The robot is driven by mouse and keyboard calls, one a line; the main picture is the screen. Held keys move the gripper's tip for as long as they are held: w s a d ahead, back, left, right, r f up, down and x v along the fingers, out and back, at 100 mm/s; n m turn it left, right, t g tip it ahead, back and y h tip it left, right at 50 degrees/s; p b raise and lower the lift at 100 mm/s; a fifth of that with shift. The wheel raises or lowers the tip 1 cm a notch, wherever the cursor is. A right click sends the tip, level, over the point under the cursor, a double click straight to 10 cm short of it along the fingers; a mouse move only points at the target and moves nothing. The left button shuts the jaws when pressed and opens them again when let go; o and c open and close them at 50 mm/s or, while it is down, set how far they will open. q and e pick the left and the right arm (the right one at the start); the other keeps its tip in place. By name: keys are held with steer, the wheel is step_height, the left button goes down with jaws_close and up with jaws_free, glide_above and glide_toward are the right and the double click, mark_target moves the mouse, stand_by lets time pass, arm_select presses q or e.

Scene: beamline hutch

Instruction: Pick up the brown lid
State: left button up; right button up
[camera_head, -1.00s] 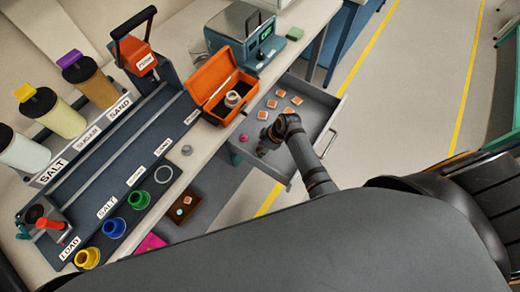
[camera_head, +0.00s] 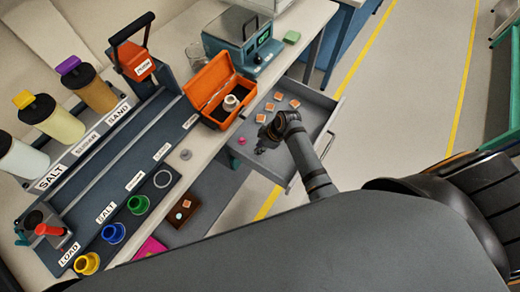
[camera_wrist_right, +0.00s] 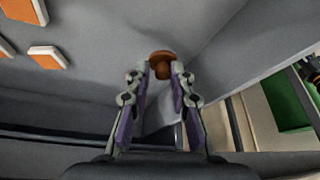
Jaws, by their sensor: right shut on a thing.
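The brown lid (camera_wrist_right: 161,64) shows in the right wrist view as a small rounded brown piece between the fingertips of my right gripper (camera_wrist_right: 160,75). The gripper is shut on it, inside the open grey drawer (camera_head: 318,118). In the head view my right gripper (camera_head: 266,140) is dark and low over the near part of the drawer, and the lid cannot be made out there. Whether the lid touches the drawer floor I cannot tell. My left gripper is not in view.
Several orange-and-white tiles (camera_head: 295,103) and a pink piece (camera_head: 242,140) lie in the drawer. An open orange case (camera_head: 210,84) stands on the bench beside it. A teal instrument (camera_head: 243,43) is behind. The floor to the right is clear.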

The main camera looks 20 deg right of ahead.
steer(key=s+r, duration=0.6)
steer(key=shift+d, duration=0.35)
steer(key=s+r, duration=0.1)
steer(key=s, duration=0.1)
steer(key=s+r, duration=0.1)
steer(key=s, duration=0.1)
steer(key=s+r, duration=0.1)
steer(key=s, duration=0.2)
steer(key=shift+d, duration=0.4)
steer(key=shift+c, duration=0.4)
steer(key=shift+s+r, duration=0.4)
steer(key=shift+s, duration=0.05)
jaws_close()
steer(key=shift+w, duration=0.1)
